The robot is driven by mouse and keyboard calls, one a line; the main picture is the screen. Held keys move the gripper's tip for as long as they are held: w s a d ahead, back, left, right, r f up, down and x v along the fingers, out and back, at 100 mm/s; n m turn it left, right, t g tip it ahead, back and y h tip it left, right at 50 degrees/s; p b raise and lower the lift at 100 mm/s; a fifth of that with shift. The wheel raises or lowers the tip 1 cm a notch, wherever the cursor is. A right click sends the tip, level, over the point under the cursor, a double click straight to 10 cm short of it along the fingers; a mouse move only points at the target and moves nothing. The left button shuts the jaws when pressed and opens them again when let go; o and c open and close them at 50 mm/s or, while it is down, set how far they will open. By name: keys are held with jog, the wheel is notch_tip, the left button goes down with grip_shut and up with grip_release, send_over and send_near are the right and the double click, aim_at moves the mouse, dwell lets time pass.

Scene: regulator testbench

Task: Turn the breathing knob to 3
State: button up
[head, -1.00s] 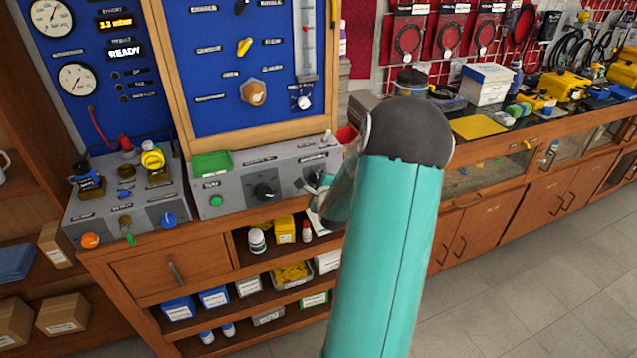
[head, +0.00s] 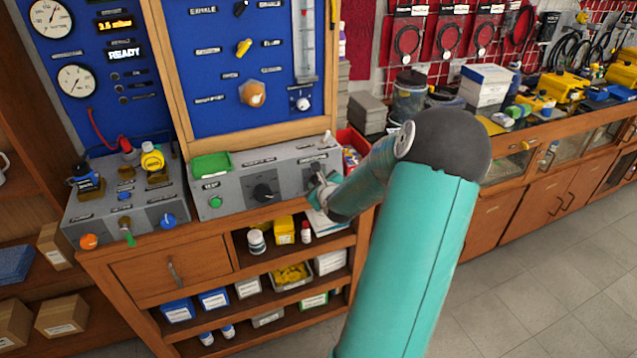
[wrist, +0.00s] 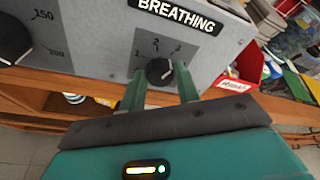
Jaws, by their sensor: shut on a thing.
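The breathing knob (wrist: 159,71) is a small black dial on the grey front panel, below the BREATHING label (wrist: 176,14). Scale numbers, with a 2 and a 3 at the top, stand around it. A small pale mark shows on the knob's right side, but its exact setting is hard to read. My gripper (wrist: 160,88) has one green finger on each side of the knob and is shut on it. In the head view my gripper (head: 318,184) is at the right end of the grey control box (head: 238,197), where it largely hides the knob.
A larger black knob (head: 264,192) and a green button (head: 214,202) sit left on the same panel. A green tray (head: 211,165) is on top of the box. A red bin (head: 352,143) stands close on the right. The mbar display (head: 115,25) reads about 3.6.

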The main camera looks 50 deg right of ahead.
jog(key=o, duration=1)
jog(key=shift+s, duration=0.1)
jog(key=v, duration=1.3)
jog(key=shift+s+a+r, duration=0.2)
